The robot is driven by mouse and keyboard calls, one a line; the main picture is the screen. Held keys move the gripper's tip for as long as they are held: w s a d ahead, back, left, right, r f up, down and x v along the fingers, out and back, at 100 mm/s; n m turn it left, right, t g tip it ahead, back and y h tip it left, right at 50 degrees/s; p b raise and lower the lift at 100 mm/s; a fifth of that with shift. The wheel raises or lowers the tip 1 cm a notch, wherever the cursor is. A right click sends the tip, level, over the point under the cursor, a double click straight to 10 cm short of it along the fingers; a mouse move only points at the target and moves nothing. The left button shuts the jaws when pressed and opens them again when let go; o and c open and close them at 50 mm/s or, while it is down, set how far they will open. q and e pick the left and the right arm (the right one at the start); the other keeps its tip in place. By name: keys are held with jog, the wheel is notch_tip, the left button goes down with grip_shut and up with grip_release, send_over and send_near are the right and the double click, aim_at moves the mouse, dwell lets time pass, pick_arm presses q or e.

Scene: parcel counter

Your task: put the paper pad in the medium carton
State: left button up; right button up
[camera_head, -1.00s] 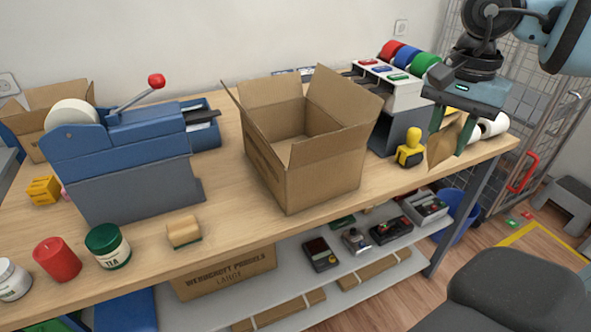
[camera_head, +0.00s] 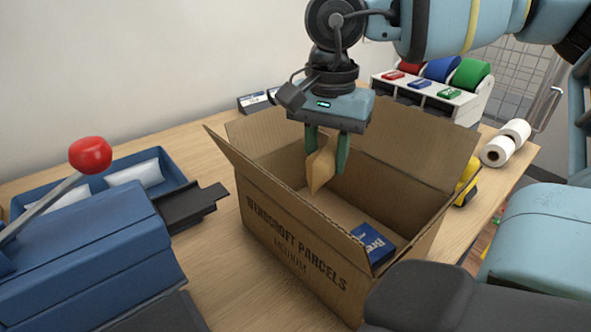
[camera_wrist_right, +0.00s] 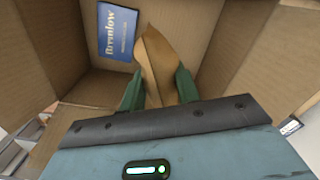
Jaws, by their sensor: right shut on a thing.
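The medium carton (camera_head: 290,243) stands open on the table, its flaps up, with "Medium" printed on its side. My right gripper (camera_head: 327,155) is over the carton's opening, shut on the brown paper pad (camera_head: 320,168). The pad hangs tilted between the green fingers, its lower end inside the opening. In the right wrist view the pad (camera_wrist_right: 157,58) sits between the fingertips (camera_wrist_right: 158,90). A blue box (camera_head: 374,243) with white lettering lies inside the carton; it also shows in the right wrist view (camera_wrist_right: 117,32). My left gripper is not in view.
A blue machine (camera_head: 90,255) with a red-knobbed lever (camera_head: 90,155) stands left of the carton. A blue tray (camera_head: 150,168) lies behind it. A tape rack (camera_head: 428,92), white rolls (camera_head: 505,143) and a yellow-handled thing (camera_head: 466,183) are at the right.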

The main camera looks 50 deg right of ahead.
jog(key=shift+w+f, duration=0.15)
jog(key=shift+f, duration=0.55)
jog(key=shift+a, duration=0.1)
jog(key=shift+s+f, duration=0.2)
jog(key=shift+f, duration=0.25)
send_near(334, 214)
jog(key=shift+s+a+f+b, duration=0.1)
jog(key=shift+a+f+b, duration=0.1)
jog(key=shift+a+f, duration=1.05)
jog(key=shift+s+a+f+b, duration=0.15)
jog(key=shift+a+f+b, duration=0.05)
jog(key=shift+a+f, duration=1.05)
jog(key=shift+d, duration=0.1)
jog(key=shift+f, duration=0.2)
jog(key=o, duration=0.9)
